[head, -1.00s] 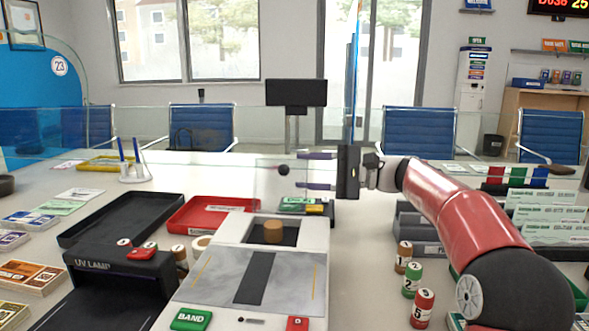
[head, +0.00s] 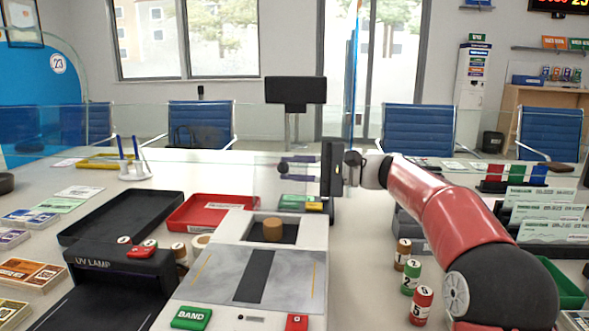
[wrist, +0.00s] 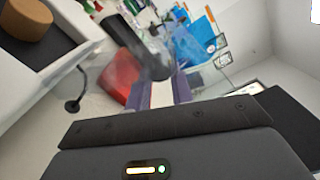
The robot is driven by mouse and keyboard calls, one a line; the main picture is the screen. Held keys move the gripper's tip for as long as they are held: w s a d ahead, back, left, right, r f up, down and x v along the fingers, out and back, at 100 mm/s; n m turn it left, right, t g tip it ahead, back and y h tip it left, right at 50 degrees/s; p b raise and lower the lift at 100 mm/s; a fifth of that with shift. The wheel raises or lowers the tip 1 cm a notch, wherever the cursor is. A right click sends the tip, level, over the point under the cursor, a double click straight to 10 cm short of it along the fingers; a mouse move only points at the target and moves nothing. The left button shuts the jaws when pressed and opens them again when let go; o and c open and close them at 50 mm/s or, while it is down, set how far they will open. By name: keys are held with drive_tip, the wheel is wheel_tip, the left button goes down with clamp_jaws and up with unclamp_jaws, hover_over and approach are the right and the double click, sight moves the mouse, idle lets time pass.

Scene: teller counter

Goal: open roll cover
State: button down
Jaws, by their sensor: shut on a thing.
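The banding machine (head: 304,262) stands at the front centre, with a brown roll (head: 272,230) in the dark well at its back. The roll cover looks like a faint clear panel standing up over the well; its outline is hard to make out. A black knob (head: 283,168) is on it, above the roll. My gripper (head: 286,167) reaches in from the right with its fingers shut on the knob. In the wrist view the purple fingers (wrist: 160,92) are close together around a dark rounded piece, likely the knob (wrist: 150,58). The roll (wrist: 27,18) shows at the top left.
A red tray (head: 203,212) and a black tray (head: 122,217) lie left of the machine, with the UV lamp (head: 118,265) in front. Several numbered rolls (head: 411,277) stand to the right, below my arm. A green and yellow item (head: 301,203) lies behind the well.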

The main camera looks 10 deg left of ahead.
sight(293, 159)
drive_tip(key=shift+s+r+n+b, duration=0.15)
drive_tip(key=shift+s+n+b, duration=0.3)
drive_tip(key=shift+n+b, duration=0.45)
drive_tip(key=shift+s+d+r+n+b, duration=0.1)
drive_tip(key=shift+s+r+n+b, duration=0.45)
drive_tip(key=shift+s+r+n, duration=0.25)
drive_tip(key=shift+s+r, duration=0.2)
drive_tip(key=shift+s, duration=0.1)
drive_tip(key=c, duration=1.2)
unclamp_jaws()
drive_tip(key=shift+c, duration=0.2)
